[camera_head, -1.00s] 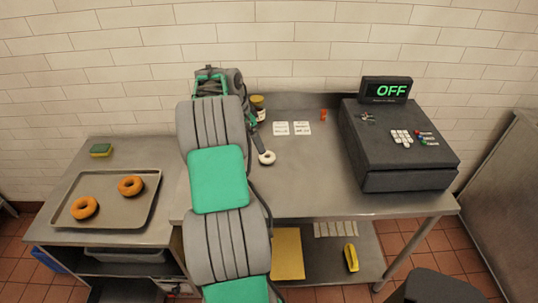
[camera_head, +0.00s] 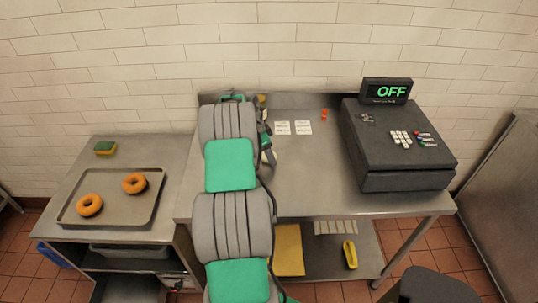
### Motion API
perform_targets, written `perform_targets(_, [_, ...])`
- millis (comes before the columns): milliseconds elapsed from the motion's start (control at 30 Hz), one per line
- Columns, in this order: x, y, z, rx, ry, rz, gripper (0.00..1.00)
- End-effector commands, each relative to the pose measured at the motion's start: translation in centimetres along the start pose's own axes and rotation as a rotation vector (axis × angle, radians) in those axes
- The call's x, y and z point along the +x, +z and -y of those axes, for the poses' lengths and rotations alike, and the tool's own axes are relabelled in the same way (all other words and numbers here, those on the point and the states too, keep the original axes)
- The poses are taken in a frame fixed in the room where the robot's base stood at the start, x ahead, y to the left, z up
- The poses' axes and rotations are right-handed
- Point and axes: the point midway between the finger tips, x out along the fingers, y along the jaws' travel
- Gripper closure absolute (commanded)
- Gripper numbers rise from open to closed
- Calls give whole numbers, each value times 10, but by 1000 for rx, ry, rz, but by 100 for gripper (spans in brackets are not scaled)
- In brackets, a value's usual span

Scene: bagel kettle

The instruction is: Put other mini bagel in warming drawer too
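A small pale ring (camera_head: 269,157), probably the mini bagel, shows partly beside my arm on the steel table. My gripper (camera_head: 266,148) is at or just above it, mostly hidden behind my arm. I cannot tell whether its fingers are open or shut, or whether they touch the ring. Two larger brown bagels lie on the grey tray at left: one at the front left (camera_head: 89,205) and one at the back right (camera_head: 135,183).
The tray (camera_head: 150,214) sits on the left table, with a green and yellow sponge (camera_head: 106,148) behind it. A dark register (camera_head: 398,150) reading OFF stands at right. White cards (camera_head: 283,128) and a small orange item (camera_head: 324,115) lie near the wall. The middle of the right table is clear.

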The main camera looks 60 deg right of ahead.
Motion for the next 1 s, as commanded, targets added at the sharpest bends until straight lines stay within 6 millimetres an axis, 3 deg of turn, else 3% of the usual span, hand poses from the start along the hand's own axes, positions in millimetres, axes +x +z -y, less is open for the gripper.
perform_targets(667, [-1,0,0,0,-1,0,83])
perform_targets(1000, [-10,-3,1,1,-4,-2,84])
